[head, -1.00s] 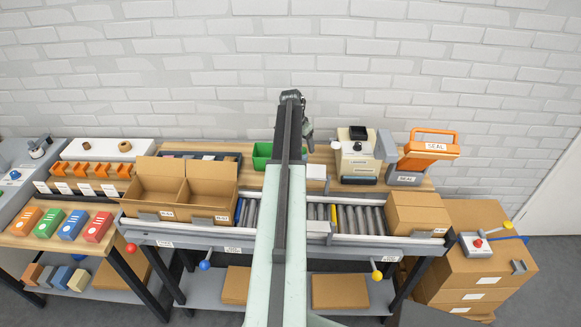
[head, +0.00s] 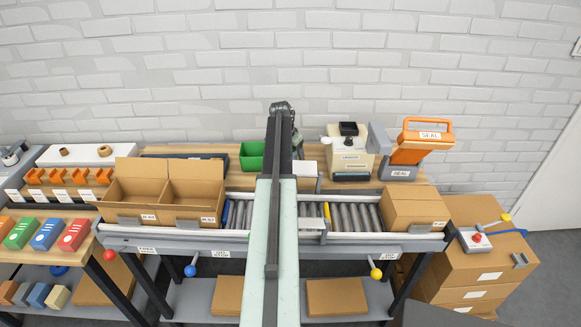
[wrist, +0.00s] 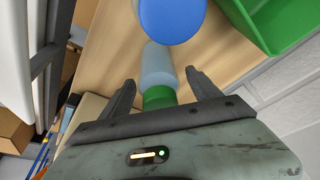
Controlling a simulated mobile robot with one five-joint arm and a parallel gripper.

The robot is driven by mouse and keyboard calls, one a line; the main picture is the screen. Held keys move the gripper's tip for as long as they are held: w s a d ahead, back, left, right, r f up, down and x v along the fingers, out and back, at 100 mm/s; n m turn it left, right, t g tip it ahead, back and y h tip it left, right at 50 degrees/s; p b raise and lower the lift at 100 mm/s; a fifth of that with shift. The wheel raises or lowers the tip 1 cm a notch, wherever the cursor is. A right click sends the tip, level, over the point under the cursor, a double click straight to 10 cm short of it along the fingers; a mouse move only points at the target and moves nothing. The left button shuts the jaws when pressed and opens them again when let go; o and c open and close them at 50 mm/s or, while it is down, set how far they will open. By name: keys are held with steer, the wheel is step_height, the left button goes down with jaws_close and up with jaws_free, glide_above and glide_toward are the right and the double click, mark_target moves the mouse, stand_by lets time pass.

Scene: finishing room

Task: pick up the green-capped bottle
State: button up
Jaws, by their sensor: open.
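In the wrist view a bottle with a green cap (wrist: 158,97) and a pale grey-blue body (wrist: 159,66) lies between the two fingers of my gripper (wrist: 160,80). The fingers are apart, one on each side of it, with a gap visible on the right. The cap is nearest my palm and its near end is hidden behind the gripper body. I cannot tell whether the bottle touches a finger. In the head view my gripper (head: 297,143) is over the back of the bench, and the bottle is hidden behind my arm.
A round blue object (wrist: 172,17) is just beyond the bottle. A green bin (wrist: 275,22) is at the right, and also shows in the head view (head: 251,154). A cream machine (head: 352,160) and an orange sealer (head: 420,143) stand right. The roller conveyor (head: 353,217) runs in front.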

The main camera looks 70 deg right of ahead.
jaws_close()
step_height(320, 180, up, 11)
steer(key=p, duration=1.1)
steer(key=shift+f, duration=0.2)
